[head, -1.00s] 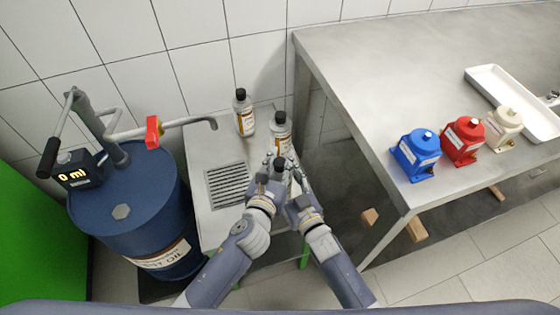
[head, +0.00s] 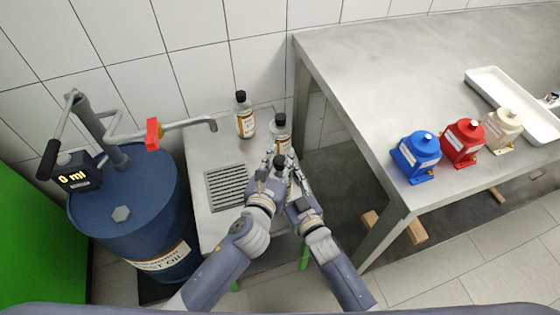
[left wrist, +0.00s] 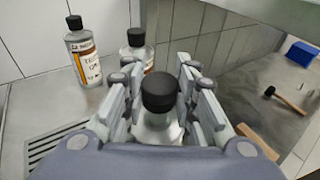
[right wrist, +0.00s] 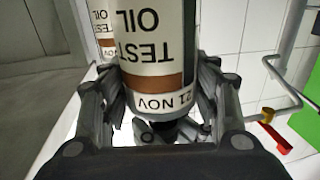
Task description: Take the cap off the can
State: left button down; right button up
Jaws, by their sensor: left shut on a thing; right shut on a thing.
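The can (right wrist: 150,65) is a bottle with a white, brown-banded TEST OIL label, seen upside down in the right wrist view. Its black cap (left wrist: 159,90) sits on top, between the fingers of my left gripper (head: 272,174) in the left wrist view. My left gripper is shut on the cap. My right gripper (head: 294,194) is shut on the can's body, with fingers on both sides of it. In the head view the hands hide most of this can, but its black cap (head: 279,163) shows.
Two similar capped bottles (head: 244,115) (head: 280,135) stand behind on the small table (head: 205,150), beside a drain grate (head: 227,186). A blue oil drum (head: 130,210) with a hand pump stands left. A metal bench (head: 390,80) with blue, red and beige pumps is right.

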aim_at(280, 160)
pick_arm(q)
jog(key=shift+r, duration=0.25)
jog(key=shift+r, duration=2)
pick_arm(e)
jog(key=o, duration=1.6)
jog(key=shift+s, duration=0.1)
jog(key=v, duration=1.2)
